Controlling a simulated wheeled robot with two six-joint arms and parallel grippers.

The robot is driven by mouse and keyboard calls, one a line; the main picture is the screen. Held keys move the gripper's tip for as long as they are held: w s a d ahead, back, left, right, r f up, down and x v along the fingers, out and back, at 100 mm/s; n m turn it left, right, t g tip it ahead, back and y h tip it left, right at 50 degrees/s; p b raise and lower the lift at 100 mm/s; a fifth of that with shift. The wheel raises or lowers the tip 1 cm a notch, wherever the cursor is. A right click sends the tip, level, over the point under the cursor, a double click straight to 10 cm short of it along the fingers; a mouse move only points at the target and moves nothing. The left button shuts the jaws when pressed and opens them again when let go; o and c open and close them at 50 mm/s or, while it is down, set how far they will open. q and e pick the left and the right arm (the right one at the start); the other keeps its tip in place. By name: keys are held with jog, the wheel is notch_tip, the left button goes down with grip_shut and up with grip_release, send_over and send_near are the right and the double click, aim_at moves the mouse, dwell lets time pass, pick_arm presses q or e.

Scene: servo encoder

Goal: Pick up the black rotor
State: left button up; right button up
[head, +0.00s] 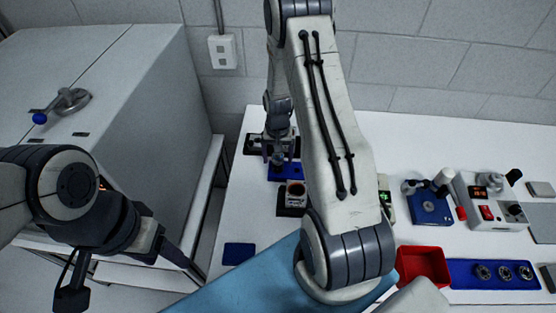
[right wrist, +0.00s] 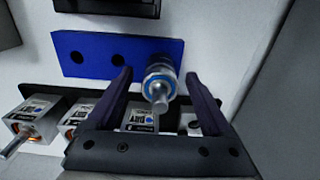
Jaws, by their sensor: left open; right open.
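In the right wrist view, a round part with a shaft, probably the rotor (right wrist: 160,82), stands at the right end of a blue block (right wrist: 80,46) with dark round holes. It looks silver and dark with a blue ring, not plainly black. My right gripper (right wrist: 160,84) is open, with one finger on each side of the part. A gap seems to show beside it; contact is unclear. In the head view my right gripper (head: 278,157) is over the blue block (head: 290,174), and the part is too small to tell. My left gripper (head: 132,284) is open and empty at the lower left.
Several silver motor housings (right wrist: 35,115) sit on a black tray beside the block. A red bin (head: 422,262), a blue tray with round parts (head: 497,287) and bench devices (head: 490,205) stand at the right. A grey cabinet (head: 150,110) stands at the left.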

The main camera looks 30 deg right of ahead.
jog(key=shift+f, duration=0.25)
grip_shut()
jog(key=shift+w+r, duration=0.1)
jog(key=shift+r, duration=0.1)
